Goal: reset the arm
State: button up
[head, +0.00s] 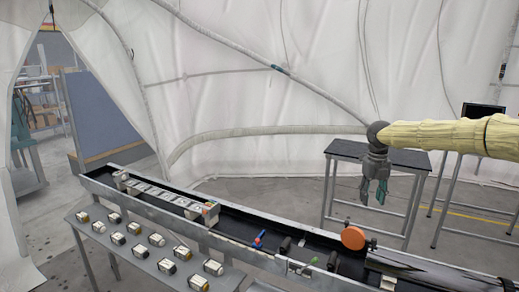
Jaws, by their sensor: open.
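My gripper (374,191) hangs at the right of the head view, at the end of my arm in a pale yellow sleeve (450,135). It points down with its fingers apart and nothing between them. It shows in front of a dark-topped table (400,158) and above the far side of a long black trough. It appears clear of both, touching nothing that I can see.
The long trough (130,197) crosses the view, holding an orange disc (353,238), a blue and red item (259,239) and a row of pale blocks (160,193). White tent walls enclose the space; an opening lies at left.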

jog(key=s+a+f+n+t+h, duration=0.15)
jog(key=f+n, duration=0.25)
jog(key=f, duration=0.5)
jog(key=s+a+f+n+h, duration=0.2)
jog(key=s+f+n+h, duration=0.15)
jog(key=f, duration=0.45)
jog(key=s+a+f+n+t+h, duration=0.15)
jog(key=f+n, duration=0.25)
jog(key=f, duration=0.5)
jog(key=s+a+f+n+t+y, duration=0.1)
jog(key=s+a+f+n, duration=0.3)
jog(key=s+f+n, duration=0.3)
jog(key=s+a+f+n+t+y, duration=0.1)
jog(key=s+a+f+n, duration=0.3)
jog(key=s+f, duration=0.45)
jog(key=s+a+f+n+g+y, duration=0.25)
jog(key=s+n, duration=0.45)
jog(key=s, duration=1.1)
jog(key=s+a+f+n+g+y, duration=0.1)
jog(key=s+n+g+y, duration=0.35)
jog(key=s, duration=1.35)
notch_tip(320, 180, down, 12)
jog(key=n+t+h+b, duration=0.1)
jog(key=t+h+b, duration=0.1)
jog(key=b, duration=0.9)
jog(key=shift+w+r+n, duration=0.25)
jog(key=shift+w+n, duration=0.05)
jog(key=shift+w, duration=0.1)
